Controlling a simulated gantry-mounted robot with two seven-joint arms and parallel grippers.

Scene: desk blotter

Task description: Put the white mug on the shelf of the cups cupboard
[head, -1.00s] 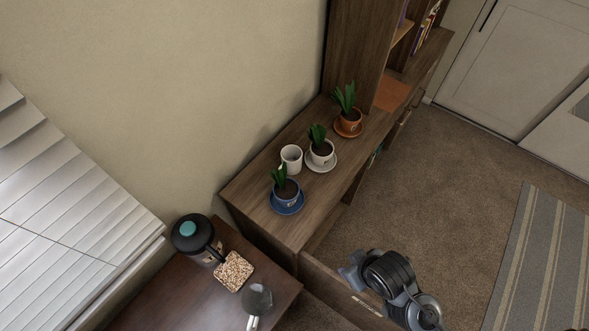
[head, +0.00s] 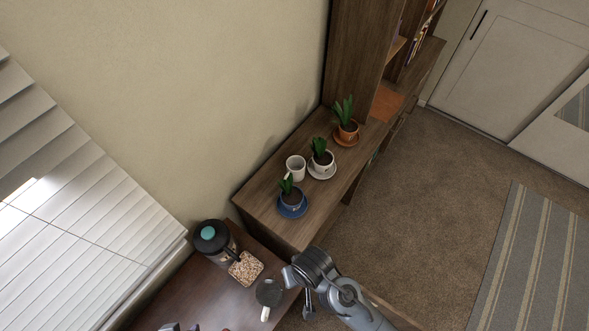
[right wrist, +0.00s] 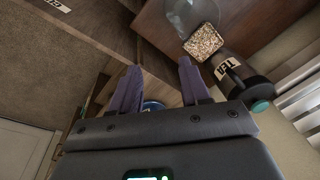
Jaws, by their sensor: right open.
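The white mug (head: 295,167) stands upright on the low wooden cabinet (head: 262,215), by the wall. It is beside the white plant pot (head: 322,160) and behind the blue one (head: 292,200). I cannot pick out the mug in the right wrist view. My right gripper shows in the right wrist view (right wrist: 158,75), open and empty, its purple fingers apart with a blue saucer (right wrist: 152,105) seen beyond them. Small tips at the bottom edge may be my left gripper (head: 182,327). I cannot identify the cups cupboard.
A dark desk (head: 205,290) holds a black jar (head: 212,238) with a teal lid top, a speckled square (head: 246,268) and what looks like a magnifying glass (head: 268,292). A terracotta plant pot (head: 347,130) stands near the tall shelf unit (head: 352,60). Carpet to the right is clear.

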